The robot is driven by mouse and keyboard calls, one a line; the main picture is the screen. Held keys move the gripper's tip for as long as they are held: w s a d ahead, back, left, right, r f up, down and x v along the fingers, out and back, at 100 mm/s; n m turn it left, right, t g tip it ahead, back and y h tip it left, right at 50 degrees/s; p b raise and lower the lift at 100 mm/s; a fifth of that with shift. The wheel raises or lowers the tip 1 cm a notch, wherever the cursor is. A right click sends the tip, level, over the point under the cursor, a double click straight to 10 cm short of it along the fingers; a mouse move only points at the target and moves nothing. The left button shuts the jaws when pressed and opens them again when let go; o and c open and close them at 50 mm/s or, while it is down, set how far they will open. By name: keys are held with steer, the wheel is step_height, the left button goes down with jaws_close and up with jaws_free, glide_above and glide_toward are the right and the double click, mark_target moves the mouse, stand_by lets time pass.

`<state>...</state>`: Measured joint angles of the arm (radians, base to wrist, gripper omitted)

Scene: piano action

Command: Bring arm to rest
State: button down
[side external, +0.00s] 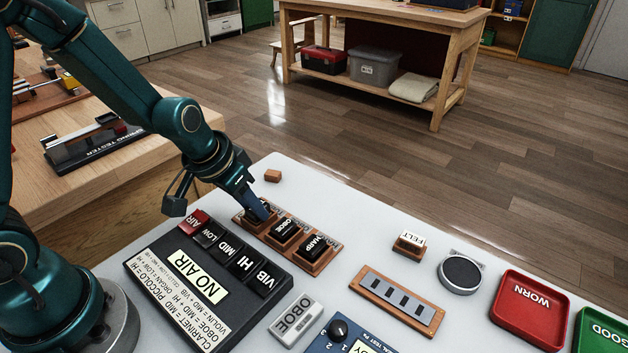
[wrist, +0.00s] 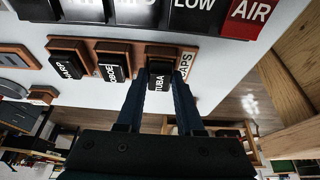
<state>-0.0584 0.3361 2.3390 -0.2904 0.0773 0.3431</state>
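My gripper (side external: 258,208) points down at the far end of a wooden rack of dark keys on the pale table. In the wrist view my two fingers (wrist: 160,82) straddle the black TUBA block (wrist: 158,84) in its wooden seat, one on each side. I cannot tell whether they press on it. In the side view my fingers mostly hide that block. The OBOE block (side external: 284,229) and the HARP block (side external: 316,247) sit beside it in the same row, and both also show in the wrist view.
A black NO AIR panel (side external: 196,277) with a key row lies close by. A FELT block (side external: 410,240), slotted wooden strip (side external: 398,303), round black pad (side external: 460,270), red WORN tray (side external: 531,302) and green GOOD tray (side external: 604,330) lie rightward.

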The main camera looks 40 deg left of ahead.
steer(key=shift+c, duration=2.3)
jaws_free()
steer(key=shift+r, duration=3.55)
steer(key=shift+r, duration=0.2)
step_height(320, 180, up, 5)
steer(key=s+t, duration=0.1)
steer(key=t, duration=0.1)
steer(key=s+d+g, duration=0.1)
steer(key=s, duration=1.2)
steer(key=shift+d+r, duration=0.2)
steer(key=shift+r, duration=0.05)
